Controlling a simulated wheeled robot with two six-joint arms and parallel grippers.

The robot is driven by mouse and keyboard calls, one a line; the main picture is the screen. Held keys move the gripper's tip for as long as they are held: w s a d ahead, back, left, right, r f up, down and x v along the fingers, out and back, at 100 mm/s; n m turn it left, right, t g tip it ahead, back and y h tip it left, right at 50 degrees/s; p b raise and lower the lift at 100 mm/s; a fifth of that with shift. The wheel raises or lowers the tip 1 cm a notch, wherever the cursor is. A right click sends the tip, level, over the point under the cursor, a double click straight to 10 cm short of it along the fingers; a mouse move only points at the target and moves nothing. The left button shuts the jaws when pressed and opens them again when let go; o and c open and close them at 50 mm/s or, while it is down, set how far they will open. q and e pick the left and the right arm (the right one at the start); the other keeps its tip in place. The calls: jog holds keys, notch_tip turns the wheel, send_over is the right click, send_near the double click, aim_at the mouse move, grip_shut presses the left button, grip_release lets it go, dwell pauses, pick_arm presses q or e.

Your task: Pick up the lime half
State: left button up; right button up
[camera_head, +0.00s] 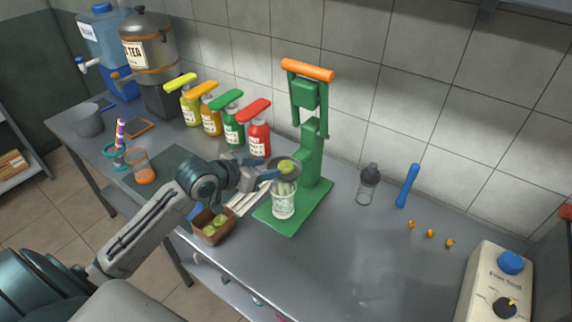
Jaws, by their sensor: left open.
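A yellow-green lime half (287,165) sits at the cup of the green press (311,155), above a clear glass (284,203) on the press base. My left gripper (273,170) comes in from the left with its blue fingers open, right beside the lime half. Whether the fingers touch it cannot be told. The press's orange handle (307,69) is raised. My right gripper is not in view.
Several pump bottles (232,126) stand along the wall behind my left gripper. A dropper bottle (368,186), a blue stick (407,186) and small orange pieces (430,233) lie right of the press. The front middle counter (330,265) is clear. A sealing machine (497,285) stands at lower right.

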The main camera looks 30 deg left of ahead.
aim_at(284, 163)
pick_arm(q)
jog(key=shift+w+d+f, duration=0.3)
jog(key=shift+w, duration=0.3)
jog(key=shift+w+d+p, duration=0.15)
jog(key=shift+w+p, duration=0.25)
jog(key=p+x, duration=0.1)
jog(key=x, duration=0.3)
jog(key=shift+d+r+p, duration=0.1)
jog(key=shift+p, duration=0.3)
jog(key=shift+w, duration=0.2)
jog(key=c, duration=0.7)
